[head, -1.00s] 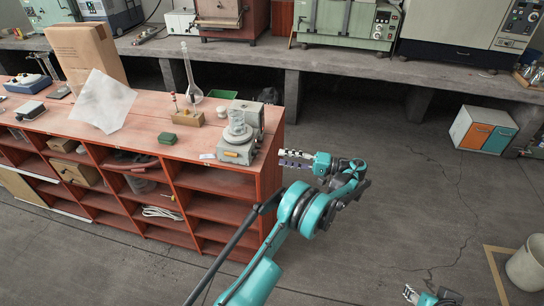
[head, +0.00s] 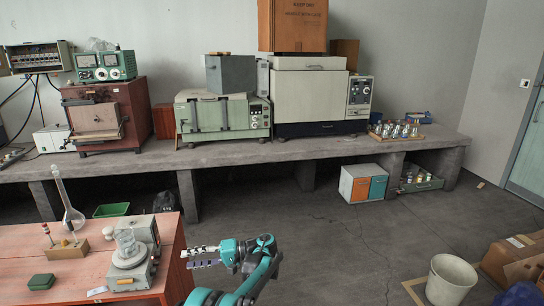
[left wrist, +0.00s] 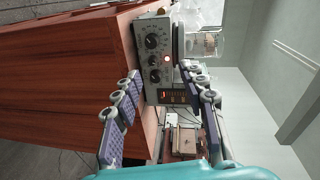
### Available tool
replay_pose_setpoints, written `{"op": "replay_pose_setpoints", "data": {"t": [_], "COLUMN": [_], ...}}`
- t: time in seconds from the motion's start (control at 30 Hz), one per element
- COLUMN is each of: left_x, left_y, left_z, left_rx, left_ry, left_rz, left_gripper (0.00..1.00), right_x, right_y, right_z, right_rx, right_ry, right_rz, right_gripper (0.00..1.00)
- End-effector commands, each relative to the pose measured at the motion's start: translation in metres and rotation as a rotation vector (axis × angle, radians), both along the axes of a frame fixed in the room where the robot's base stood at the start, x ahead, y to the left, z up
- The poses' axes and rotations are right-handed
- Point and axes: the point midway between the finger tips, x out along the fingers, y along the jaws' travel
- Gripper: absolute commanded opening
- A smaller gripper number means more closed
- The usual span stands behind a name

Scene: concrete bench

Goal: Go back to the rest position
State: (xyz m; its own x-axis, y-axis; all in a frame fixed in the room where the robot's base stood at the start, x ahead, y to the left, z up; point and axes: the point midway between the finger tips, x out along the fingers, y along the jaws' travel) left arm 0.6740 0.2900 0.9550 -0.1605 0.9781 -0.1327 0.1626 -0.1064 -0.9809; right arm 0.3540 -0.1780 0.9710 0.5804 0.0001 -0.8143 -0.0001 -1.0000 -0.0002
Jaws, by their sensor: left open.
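My left gripper (head: 190,257) is in the head view, at the right end of the red wooden cabinet (head: 25,240). It points left toward a grey stirrer-like device (head: 130,277) with a glass beaker (head: 126,242) on top. In the left wrist view the two fingers (left wrist: 160,75) stand apart with nothing between them. The device's knobbed front (left wrist: 155,48) shows beyond the fingers, with the beaker (left wrist: 203,42) beside it.
A long concrete bench (head: 330,150) with lab machines runs along the back wall. A bin (head: 450,280) and cardboard box (head: 515,260) are at lower right. The middle floor is open.

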Motion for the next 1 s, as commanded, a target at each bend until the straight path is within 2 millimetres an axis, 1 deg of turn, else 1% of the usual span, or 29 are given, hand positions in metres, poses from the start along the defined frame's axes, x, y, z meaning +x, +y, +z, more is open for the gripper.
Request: {"op": "replay_pose_setpoints", "data": {"t": [0.03, 0.13, 0.2, 0.27, 0.37, 0.43, 0.57, 0.73, 0.9, 1.0], "left_x": [-0.005, -0.016, -0.027, -0.039, -0.063, -0.083, -0.124, -0.181, -0.238, -0.268], "left_y": [0.007, 0.016, 0.02, 0.022, 0.021, 0.018, 0.006, -0.019, -0.05, -0.07], "left_z": [0.016, 0.036, 0.048, 0.056, 0.066, 0.071, 0.075, 0.07, 0.057, 0.046], "left_rx": [-0.052, -0.173, -0.258, -0.33, -0.449, -0.531, -0.68, -0.869, -1.042, -1.135], "left_ry": [0.011, 0.026, 0.03, 0.03, 0.019, 0.006, -0.036, -0.117, -0.231, -0.312], "left_rz": [-0.026, -0.093, -0.139, -0.177, -0.243, -0.287, -0.368, -0.468, -0.558, -0.605], "left_gripper": [0.42, 0.42, 0.42, 0.42, 0.42, 0.42, 0.42, 0.42, 0.42, 0.42], "right_x": [0.0, 0.0, 0.0, 0.0, 0.0, 0.0, 0.0, 0.0, 0.0, 0.0], "right_y": [0.0, 0.0, 0.0, 0.0, 0.0, 0.0, 0.0, 0.0, 0.0, 0.0], "right_z": [0.0, 0.0, 0.0, 0.0, 0.0, 0.0, 0.0, 0.0, 0.0, 0.0], "right_rx": [0.0, 0.0, 0.0, 0.0, 0.0, 0.0, 0.0, 0.0, 0.0, 0.0], "right_ry": [0.0, 0.0, 0.0, 0.0, 0.0, 0.0, 0.0, 0.0, 0.0, 0.0], "right_rz": [0.0, 0.0, 0.0, 0.0, 0.0, 0.0, 0.0, 0.0, 0.0, 0.0], "right_gripper": [0.4, 0.4, 0.4, 0.4, 0.4, 0.4, 0.4, 0.4, 0.4, 0.4]}}
